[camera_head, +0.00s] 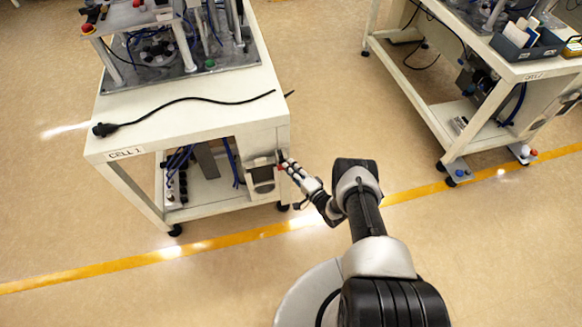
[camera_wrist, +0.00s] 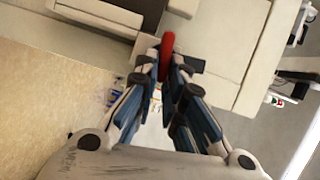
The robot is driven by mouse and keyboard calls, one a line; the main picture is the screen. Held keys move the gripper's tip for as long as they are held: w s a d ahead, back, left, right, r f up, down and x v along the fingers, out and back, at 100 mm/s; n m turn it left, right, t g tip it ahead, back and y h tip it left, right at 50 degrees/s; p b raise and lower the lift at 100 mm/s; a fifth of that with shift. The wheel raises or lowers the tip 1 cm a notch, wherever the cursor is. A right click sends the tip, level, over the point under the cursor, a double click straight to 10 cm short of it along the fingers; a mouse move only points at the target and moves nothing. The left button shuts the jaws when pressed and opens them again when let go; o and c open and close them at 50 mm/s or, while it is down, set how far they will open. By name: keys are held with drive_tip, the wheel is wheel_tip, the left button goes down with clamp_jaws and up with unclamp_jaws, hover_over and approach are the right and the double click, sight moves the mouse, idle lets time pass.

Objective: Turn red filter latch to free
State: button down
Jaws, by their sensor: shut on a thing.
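The red filter latch (camera_wrist: 167,55) shows in the wrist view between the tips of my gripper (camera_wrist: 166,72). The gripper is shut on it, and the fingers cover its lower part. In the head view my gripper (camera_head: 283,166) reaches the right side of the CELL 1 bench, and only a small bit of red shows at its fingertips. A grey filter unit (camera_head: 262,178) sits on the bench side just left of the gripper. The latch's exact angle is hard to tell.
A second bench (camera_head: 530,70) stands at the right. Open floor with a yellow line (camera_head: 230,239) lies in front and between them.

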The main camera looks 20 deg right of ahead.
drive_tip(key=shift+f+m, duration=0.15)
drive_tip(key=shift+m, duration=0.35)
idle(0.3)
drive_tip(key=c, duration=1.7)
unclamp_jaws()
drive_tip(key=shift+s, duration=0.1)
drive_tip(key=v, duration=1.2)
drive_tip(key=shift+f, duration=0.3)
